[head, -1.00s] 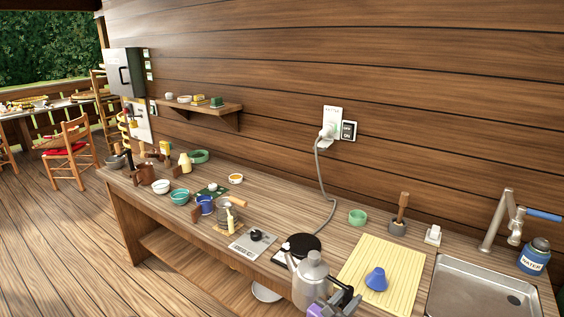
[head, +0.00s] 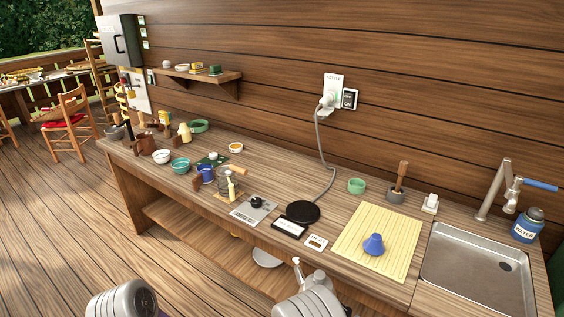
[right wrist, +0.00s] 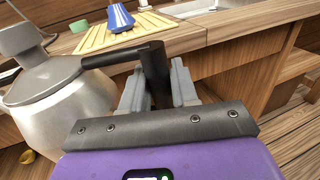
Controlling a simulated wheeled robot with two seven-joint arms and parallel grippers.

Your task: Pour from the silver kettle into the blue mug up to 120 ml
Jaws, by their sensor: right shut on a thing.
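The silver kettle (head: 314,281) is at the bottom of the head view, in front of the counter, its lower part hidden by my arm. In the right wrist view the kettle (right wrist: 62,98) is at the left, roughly upright, clear of the counter front. My right gripper (right wrist: 158,88) is shut on its black handle (right wrist: 150,62). The blue mug (head: 206,174) stands on the counter, left of centre, near a glass vessel. Its inside is too small to judge. My left gripper is not in view; only a ribbed part of my left arm shows at the bottom left.
The black round plate (head: 302,212) is empty. A small scale (head: 253,210) is left of it. A blue cone-shaped piece (head: 373,244) sits on a yellow mat (head: 400,228) beside the sink (head: 478,272). Bowls and jars crowd the counter's left end.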

